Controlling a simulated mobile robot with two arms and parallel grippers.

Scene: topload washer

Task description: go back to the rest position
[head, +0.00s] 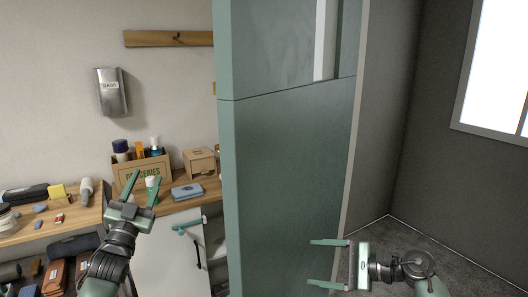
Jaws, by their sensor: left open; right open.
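My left gripper (146,178) is open in the left part of the head view, with its fingers pointing up. It appears in front of the wooden counter (88,219) and the crate of bottles; its jaws look empty, and I cannot tell how far it is from the counter. My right gripper (312,263) is open and empty at the lower right. Its fingers point left, towards the tall green panel (285,190). I cannot tell whether they touch it. No topload washer can be made out.
A wooden crate (152,171) with bottles, a small wooden box (199,162) and a blue-grey case (187,191) stand on the counter. A white panel (180,262) is below. A metal dispenser (111,92) hangs on the wall. Carpet (455,262) is clear at right.

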